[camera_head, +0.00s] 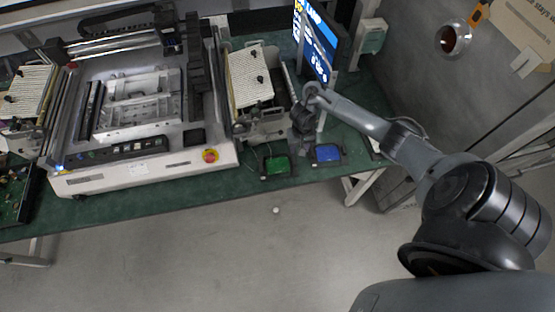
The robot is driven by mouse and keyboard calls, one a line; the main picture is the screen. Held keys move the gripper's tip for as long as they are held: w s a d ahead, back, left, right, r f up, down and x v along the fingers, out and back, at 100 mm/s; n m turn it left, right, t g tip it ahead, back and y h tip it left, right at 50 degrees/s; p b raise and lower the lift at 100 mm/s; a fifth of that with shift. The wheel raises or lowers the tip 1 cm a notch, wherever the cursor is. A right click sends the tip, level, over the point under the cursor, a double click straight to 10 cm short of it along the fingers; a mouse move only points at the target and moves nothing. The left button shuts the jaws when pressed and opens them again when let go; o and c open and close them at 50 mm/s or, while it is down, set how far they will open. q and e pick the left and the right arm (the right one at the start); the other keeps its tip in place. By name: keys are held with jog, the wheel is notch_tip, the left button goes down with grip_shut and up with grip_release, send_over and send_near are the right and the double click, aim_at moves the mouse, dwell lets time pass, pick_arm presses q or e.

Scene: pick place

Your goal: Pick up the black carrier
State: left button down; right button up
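Two small black carriers lie near the front edge of the green-topped table, one with a green inside (277,166) and one with a blue inside (327,153). Which one the task means I cannot tell. My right gripper (301,150) points down above the table, between the two carriers in the picture. It is small and dark here, so its fingers and any contact with a carrier cannot be made out. Both carriers look flat on the table. My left gripper is not in view.
A large white machine (140,165) with a red-yellow button (209,156) fills the table's left part. A ribbed white block (250,77) stands behind the carriers, and a blue-lit screen (318,45) stands behind my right arm. The floor (200,255) in front is open.

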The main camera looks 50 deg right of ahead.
aim_at(294, 159)
jog(key=f, duration=0.1)
jog(key=w+f+b, duration=0.1)
jog(key=f, duration=0.1)
jog(key=shift+a+f+b, duration=0.1)
jog(key=shift+b, duration=0.2)
jog(key=shift+w+a+f+b, duration=0.1)
jog(key=shift+f+b, duration=0.5)
jog(key=shift+f, duration=1)
jog(key=shift+w+a+f+b, duration=0.1)
jog(key=shift+f+b, duration=0.5)
jog(key=shift+f, duration=1)
jog(key=shift+d, duration=0.1)
grip_shut()
